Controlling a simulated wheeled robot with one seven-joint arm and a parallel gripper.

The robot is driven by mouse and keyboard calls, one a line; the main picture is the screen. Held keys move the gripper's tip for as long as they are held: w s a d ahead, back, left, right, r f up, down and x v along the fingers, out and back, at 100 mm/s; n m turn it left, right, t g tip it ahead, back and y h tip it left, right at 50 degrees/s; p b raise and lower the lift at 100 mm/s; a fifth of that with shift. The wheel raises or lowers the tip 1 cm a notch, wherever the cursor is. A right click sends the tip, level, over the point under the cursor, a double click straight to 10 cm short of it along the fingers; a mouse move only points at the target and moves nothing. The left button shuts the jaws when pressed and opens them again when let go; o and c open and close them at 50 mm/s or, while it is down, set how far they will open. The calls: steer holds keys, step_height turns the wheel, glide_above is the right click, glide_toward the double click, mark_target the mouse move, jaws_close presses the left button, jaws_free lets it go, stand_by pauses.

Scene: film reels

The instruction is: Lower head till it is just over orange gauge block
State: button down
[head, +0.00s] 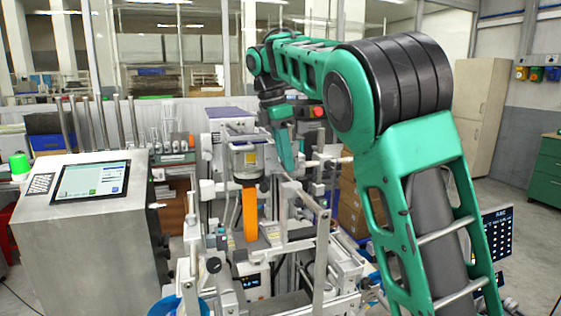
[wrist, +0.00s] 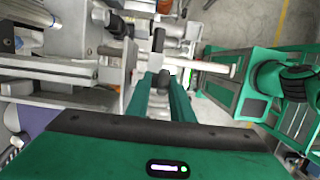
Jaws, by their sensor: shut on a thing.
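The orange gauge block (head: 250,213) stands upright in the machine, below the machine's head (head: 247,158). The head is a grey and white unit with a yellow label. Whether a gap separates the head's underside from the block's top is hard to tell. My gripper (head: 288,166) is just right of the head, pointing down. In the wrist view my gripper (wrist: 162,82) has green fingers closed at a dark knob or handle (wrist: 158,42) on the machine. The gripped part is mostly hidden by the fingers. The block is not visible in the wrist view.
A steel console with a touchscreen (head: 90,181) stands at the left. Metal rails and bars (head: 318,250) surround the block at the right and front. Cardboard boxes (head: 350,205) are stacked behind my arm. Open floor shows at the far right.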

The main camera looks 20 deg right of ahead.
steer(key=shift+s+h, duration=0.1)
steer(key=shift+h, duration=1.8)
steer(key=c, duration=1.7)
jaws_free()
steer(key=shift+s+r, duration=0.1)
steer(key=shift+r, duration=0.05)
steer(key=shift+c, duration=0.2)
steer(key=shift+a, duration=0.1)
steer(key=shift+a+r, duration=0.15)
steer(key=shift+r, duration=0.05)
steer(key=v, duration=1)
steer(key=shift+w, duration=0.2)
